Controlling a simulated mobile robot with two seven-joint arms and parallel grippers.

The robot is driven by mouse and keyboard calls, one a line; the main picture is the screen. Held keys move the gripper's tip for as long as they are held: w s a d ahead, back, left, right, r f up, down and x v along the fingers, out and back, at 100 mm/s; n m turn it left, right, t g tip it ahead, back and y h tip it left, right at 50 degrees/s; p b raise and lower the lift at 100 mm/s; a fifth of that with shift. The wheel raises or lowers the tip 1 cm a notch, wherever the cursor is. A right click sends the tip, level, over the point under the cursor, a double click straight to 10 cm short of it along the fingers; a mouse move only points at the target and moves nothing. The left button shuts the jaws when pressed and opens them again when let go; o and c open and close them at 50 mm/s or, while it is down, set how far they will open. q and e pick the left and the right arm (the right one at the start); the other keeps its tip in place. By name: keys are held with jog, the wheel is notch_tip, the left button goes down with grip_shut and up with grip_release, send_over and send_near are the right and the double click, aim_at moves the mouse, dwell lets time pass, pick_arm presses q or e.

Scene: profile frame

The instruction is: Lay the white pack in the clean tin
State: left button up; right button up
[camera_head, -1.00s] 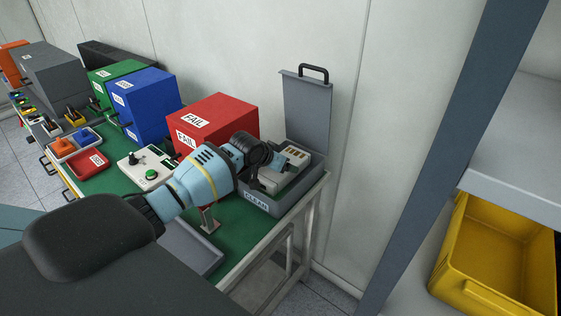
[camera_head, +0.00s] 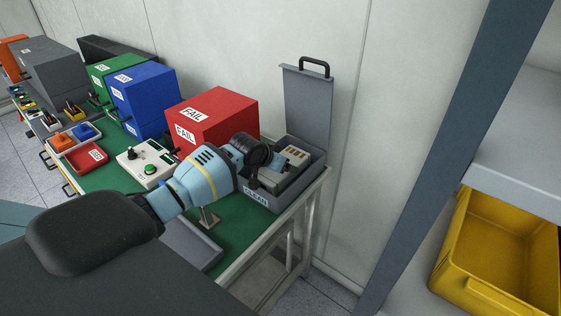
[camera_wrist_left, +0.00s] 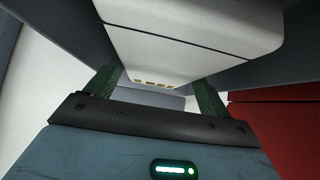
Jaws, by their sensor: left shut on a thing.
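The white pack (camera_head: 296,154), pale with a row of gold contacts, is held by my left gripper (camera_head: 262,172). The pack is at the mouth of the grey clean tin (camera_head: 286,200), partly within its walls. I cannot tell whether it touches the tin's floor. The tin's lid (camera_head: 308,108) stands open at the back. In the left wrist view the pack (camera_wrist_left: 190,45) sits between the green fingers of my left gripper (camera_wrist_left: 157,88). My gripper hides part of the tin's inside. My right gripper is not in view.
A red FAIL box (camera_head: 228,108) stands close left of the tin. A control box (camera_head: 148,165) with a green button and a grey tray (camera_head: 190,243) share the green bench. Blue and green boxes stand farther left. A yellow crate (camera_head: 495,250) is at the right.

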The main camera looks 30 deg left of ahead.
aim_at(269, 175)
pick_arm(q)
jog(key=shift+f, duration=0.5)
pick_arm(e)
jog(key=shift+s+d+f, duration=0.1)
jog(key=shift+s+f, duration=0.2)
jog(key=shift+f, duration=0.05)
pick_arm(q)
jog(key=o, duration=1.3)
jog(key=shift+f, duration=0.1)
jog(key=p+v, duration=0.1)
jog(key=v, duration=0.6)
jog(key=shift+s+r, duration=0.3)
jog(key=shift+r, duration=0.1)
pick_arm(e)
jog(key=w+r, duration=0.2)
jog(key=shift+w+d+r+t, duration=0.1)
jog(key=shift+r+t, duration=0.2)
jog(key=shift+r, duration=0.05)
pick_arm(q)
jog(key=shift+f, duration=0.1)
